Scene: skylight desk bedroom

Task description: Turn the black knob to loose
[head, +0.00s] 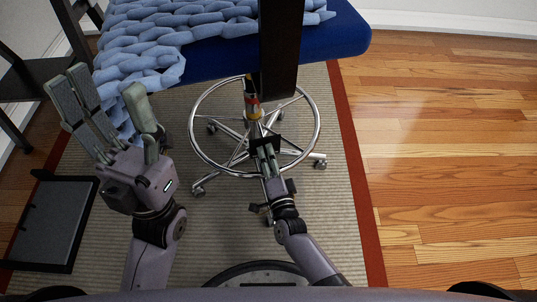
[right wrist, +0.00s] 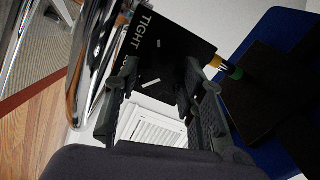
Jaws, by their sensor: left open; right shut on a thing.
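A black label plate (right wrist: 178,42) reading TIGHT fills the top middle of the right wrist view; a second word below it is mostly hidden. The black knob (right wrist: 167,86) is hard to tell from the dark plate; it appears between my right fingers. My right gripper (right wrist: 163,92) is shut on it, one finger on each side. In the head view my right gripper (head: 265,153) is at the chair's column, below the seat (head: 343,33). My left gripper (head: 108,92) is open and empty, raised at the left, away from the knob.
A chrome foot ring (head: 318,125) and wheeled base surround the column. A dark upright bar (head: 280,45) crosses the blue seat, which bears a knitted light-blue blanket (head: 145,45). A dark tray-like object (head: 45,225) lies lower left. Wood floor (head: 450,150) at right is clear.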

